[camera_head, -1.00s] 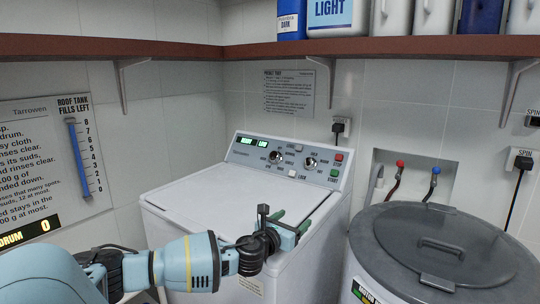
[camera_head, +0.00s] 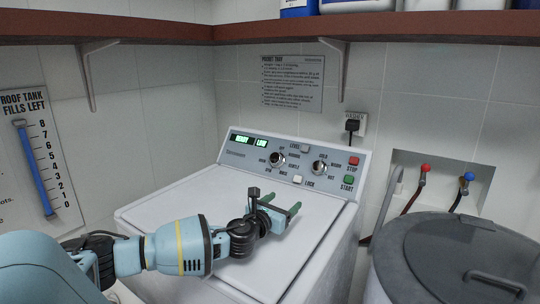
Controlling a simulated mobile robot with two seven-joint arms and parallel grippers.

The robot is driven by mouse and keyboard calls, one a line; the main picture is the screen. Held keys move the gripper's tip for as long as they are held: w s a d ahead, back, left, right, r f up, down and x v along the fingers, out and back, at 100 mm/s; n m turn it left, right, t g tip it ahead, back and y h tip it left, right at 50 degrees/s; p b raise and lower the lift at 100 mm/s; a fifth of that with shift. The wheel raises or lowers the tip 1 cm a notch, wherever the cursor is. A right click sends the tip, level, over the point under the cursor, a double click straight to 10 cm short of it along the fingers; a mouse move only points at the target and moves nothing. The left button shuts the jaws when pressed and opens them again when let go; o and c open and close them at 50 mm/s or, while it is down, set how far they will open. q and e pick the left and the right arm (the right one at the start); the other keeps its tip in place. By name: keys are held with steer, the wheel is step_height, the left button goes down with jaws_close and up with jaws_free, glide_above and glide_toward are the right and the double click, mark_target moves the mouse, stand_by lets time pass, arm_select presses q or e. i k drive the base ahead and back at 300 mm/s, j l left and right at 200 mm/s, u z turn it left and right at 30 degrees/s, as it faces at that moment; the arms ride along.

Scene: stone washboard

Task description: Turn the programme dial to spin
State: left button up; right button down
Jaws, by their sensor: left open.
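The white washing machine (camera_head: 185,215) has a sloped grey control panel (camera_head: 237,153) at its back. Two round dials sit on the panel, a left dial (camera_head: 277,160) and a right dial (camera_head: 319,167), each ringed by small labels. The left one appears to be the programme dial; its pointer setting is too small to read. My left gripper (camera_head: 283,204) is open and empty above the lid, in front of and below the dials in the picture, its green-tipped fingers apart from the panel. My right gripper is out of view.
A red STOP button (camera_head: 353,161) and green START button (camera_head: 348,180) are at the panel's right. A LOCK button (camera_head: 297,179) is below the dials. A grey-lidded drum (camera_head: 440,248) stands at right. A brown shelf (camera_head: 400,27) runs above.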

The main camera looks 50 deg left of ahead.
mark_target(277, 160)
steer(key=i+j, duration=0.15)
steer(key=j, duration=0.25)
steer(key=i+j, duration=0.1)
steer(key=j, duration=0.3)
steer(key=i+j, duration=0.15)
steer(key=j, duration=0.2)
